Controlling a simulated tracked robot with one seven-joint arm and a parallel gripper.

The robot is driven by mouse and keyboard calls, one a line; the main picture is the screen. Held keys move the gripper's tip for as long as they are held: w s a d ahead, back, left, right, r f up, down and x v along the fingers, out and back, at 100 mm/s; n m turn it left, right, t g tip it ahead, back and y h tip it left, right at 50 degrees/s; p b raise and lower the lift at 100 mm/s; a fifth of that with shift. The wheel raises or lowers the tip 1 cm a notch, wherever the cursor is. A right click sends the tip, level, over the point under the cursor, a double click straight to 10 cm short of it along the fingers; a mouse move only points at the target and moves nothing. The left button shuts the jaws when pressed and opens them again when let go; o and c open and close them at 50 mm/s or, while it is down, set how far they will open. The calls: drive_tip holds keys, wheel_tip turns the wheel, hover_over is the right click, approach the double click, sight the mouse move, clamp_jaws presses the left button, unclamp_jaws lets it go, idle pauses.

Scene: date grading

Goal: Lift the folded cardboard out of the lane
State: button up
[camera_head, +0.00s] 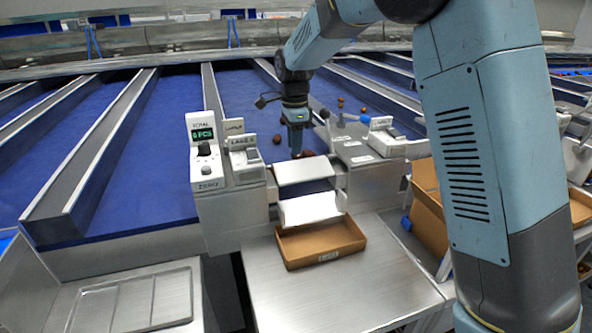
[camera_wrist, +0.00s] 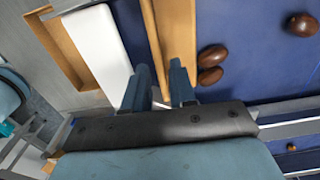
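The folded cardboard (camera_wrist: 177,30) is a tan strip with a crease along it, lying across the blue lane in the wrist view. Two brown dates (camera_wrist: 211,66) lie against its right side. My gripper (camera_wrist: 161,86) is open, its two dark blue fingers apart over the cardboard, with nothing seen gripped. I cannot tell whether the fingers touch it. In the head view my gripper (camera_head: 296,150) points down into the lane behind the white flap (camera_head: 304,171); the cardboard is mostly hidden there.
A cardboard box (camera_head: 287,259) stands below the white chute plate (camera_head: 311,208). Control boxes (camera_head: 205,165) and a grey housing (camera_head: 362,148) flank the lane mouth. Metal dividers (camera_head: 110,140) border the blue lanes. Loose dates (camera_head: 277,139) lie farther up the lane.

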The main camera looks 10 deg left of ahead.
drive_tip(key=shift+d+f, duration=0.2)
drive_tip(key=shift+f, duration=3.1)
clamp_jaws()
